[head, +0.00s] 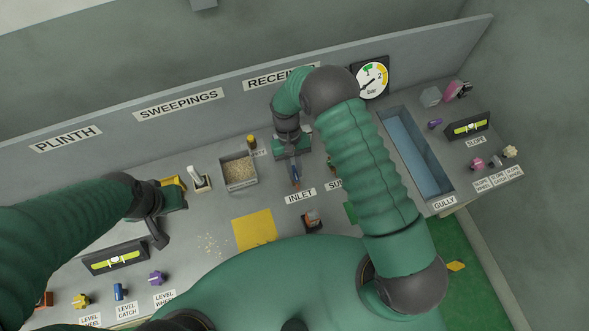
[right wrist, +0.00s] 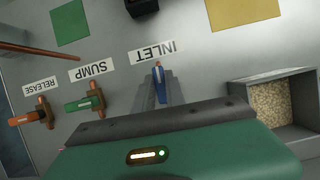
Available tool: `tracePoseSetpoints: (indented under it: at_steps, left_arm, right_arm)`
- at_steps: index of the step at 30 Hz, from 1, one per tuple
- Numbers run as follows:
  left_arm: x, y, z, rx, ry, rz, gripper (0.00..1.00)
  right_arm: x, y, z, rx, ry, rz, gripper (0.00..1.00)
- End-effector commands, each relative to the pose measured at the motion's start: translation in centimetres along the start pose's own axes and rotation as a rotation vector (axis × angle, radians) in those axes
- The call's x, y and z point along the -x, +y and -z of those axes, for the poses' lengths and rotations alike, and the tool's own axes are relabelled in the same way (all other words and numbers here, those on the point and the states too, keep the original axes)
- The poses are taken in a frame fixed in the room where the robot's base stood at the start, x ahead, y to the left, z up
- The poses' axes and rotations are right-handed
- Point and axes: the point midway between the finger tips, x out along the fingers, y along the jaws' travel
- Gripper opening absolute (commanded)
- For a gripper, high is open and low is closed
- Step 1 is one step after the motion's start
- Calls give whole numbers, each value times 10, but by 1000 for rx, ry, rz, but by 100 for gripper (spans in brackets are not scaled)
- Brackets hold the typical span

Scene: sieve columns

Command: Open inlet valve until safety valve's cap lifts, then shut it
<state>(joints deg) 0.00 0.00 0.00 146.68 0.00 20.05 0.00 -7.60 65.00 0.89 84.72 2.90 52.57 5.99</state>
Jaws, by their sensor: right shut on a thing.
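The inlet valve's blue lever (head: 295,172) stands behind the INLET label, and it also shows in the right wrist view (right wrist: 158,72). My right gripper (right wrist: 162,88) is shut on this lever, its fingers either side of it. The safety valve (head: 251,142), a small post with a yellowish cap, stands behind the sweepings box; whether its cap is lifted is too small to tell. The pressure gauge (head: 371,79) has green and yellow bands, and its dark needle points to the lower left. My left gripper (head: 158,228) hangs over the left of the bench; its jaw opening is unclear.
The sump valve (right wrist: 88,103) with a green lever and the release valve (right wrist: 32,117) with an orange lever stand beside the inlet. A box of grains (head: 239,185) is left of my right gripper. A blue gully trough (head: 405,140) lies at the right.

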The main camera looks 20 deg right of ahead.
Motion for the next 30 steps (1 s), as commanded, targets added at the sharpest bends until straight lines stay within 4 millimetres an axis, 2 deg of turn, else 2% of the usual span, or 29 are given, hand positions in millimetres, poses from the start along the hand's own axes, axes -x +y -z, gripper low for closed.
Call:
tracePoseSetpoints:
  at_steps: [9, 10, 15, 25, 28, 30]
  left_arm:
    - [0, 0, 0, 0, 0, 0, 36]
    - [0, 0, 0, 0, 0, 0, 36]
    - [0, 0, 0, 0, 0, 0, 36]
    - [0, 0, 0, 0, 0, 0, 36]
    - [0, 0, 0, 0, 0, 0, 36]
    - [-1, 0, 0, 0, 0, 0, 36]
  right_arm:
    - [1, 0, 1, 1, 4, 1, 0]
    - [1, 0, 1, 1, 4, 1, 18]
    - [1, 0, 1, 1, 3, 0, 37]
    - [4, 0, 0, 1, 2, 0, 37]
    - [19, 0, 1, 0, 5, 1, 37]
    - [36, 0, 2, 0, 6, 1, 37]
